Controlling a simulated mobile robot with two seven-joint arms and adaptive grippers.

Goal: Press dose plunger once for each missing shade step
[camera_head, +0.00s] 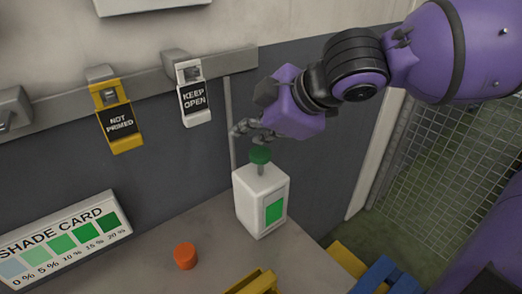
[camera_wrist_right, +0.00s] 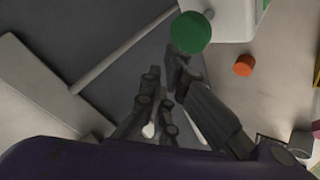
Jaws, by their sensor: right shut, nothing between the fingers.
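A white dose bottle (camera_head: 252,208) stands upright on the worktop, with a green patch (camera_head: 274,211) on one face. Its green plunger (camera_head: 260,156) sits raised on a short stem. My right gripper (camera_head: 240,130) is shut and empty, just above and slightly left of the plunger; I cannot tell whether they touch. In the right wrist view the plunger (camera_wrist_right: 191,33) appears right beyond the fingers (camera_wrist_right: 170,85). The shade card (camera_head: 62,245) leans at the left, with swatches from pale blue to dark green marked 0% to 20%. My left gripper is out of view.
An orange cap (camera_head: 185,256) lies on the worktop (camera_head: 215,232). A yellow "NOT PRIMED" tag (camera_head: 118,130) and a white "KEEP OPEN" tag (camera_head: 195,102) hang on the wall rail. Yellow and blue objects (camera_head: 378,277) sit at the front edge. Wire mesh (camera_head: 440,160) stands at right.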

